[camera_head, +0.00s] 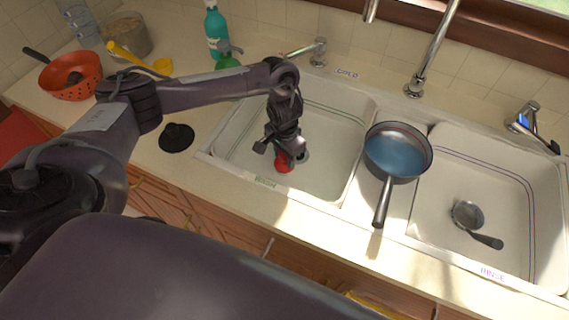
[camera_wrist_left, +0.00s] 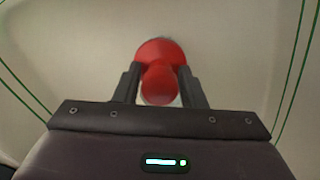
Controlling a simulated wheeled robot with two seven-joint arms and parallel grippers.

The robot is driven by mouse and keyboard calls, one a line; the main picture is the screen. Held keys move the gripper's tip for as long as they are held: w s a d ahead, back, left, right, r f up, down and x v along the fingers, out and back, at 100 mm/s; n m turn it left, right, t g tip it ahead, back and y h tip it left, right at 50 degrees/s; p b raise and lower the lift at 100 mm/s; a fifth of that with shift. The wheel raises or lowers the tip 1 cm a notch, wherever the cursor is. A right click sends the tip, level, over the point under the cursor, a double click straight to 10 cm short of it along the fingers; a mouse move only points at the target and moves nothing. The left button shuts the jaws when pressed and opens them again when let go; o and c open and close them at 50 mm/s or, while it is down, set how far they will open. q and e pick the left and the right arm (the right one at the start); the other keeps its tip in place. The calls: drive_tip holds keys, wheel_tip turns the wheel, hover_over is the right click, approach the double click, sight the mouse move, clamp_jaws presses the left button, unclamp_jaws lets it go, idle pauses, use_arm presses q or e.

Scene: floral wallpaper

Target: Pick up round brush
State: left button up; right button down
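The round brush appears to be the red, round-headed object (camera_head: 284,162) on the floor of the left sink basin. In the left wrist view its red knob (camera_wrist_left: 159,84) stands centred between my fingers, with a wider red part behind it. My left gripper (camera_head: 280,149) is directly above the brush, pointing down, with its fingers spread to either side of the knob. In the left wrist view, the fingers (camera_wrist_left: 160,88) look open, and I cannot tell whether they touch the knob. The gripper hides part of the brush. My right gripper is not in view.
The left basin's walls (camera_head: 347,140) surround the gripper. A blue-lined pan (camera_head: 398,150) rests on the divider, and a ladle-like utensil (camera_head: 467,214) lies in the right basin. A faucet (camera_head: 318,52), teal bottle (camera_head: 214,28), black lid (camera_head: 176,137) and red colander (camera_head: 72,74) are nearby.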

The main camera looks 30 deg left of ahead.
use_arm(q)
clamp_jaws()
drive_tip(key=shift+r, duration=0.1)
drive_tip(key=shift+r, duration=0.45)
wheel_tip(320, 180, up, 19)
drive_tip(key=p, duration=0.6)
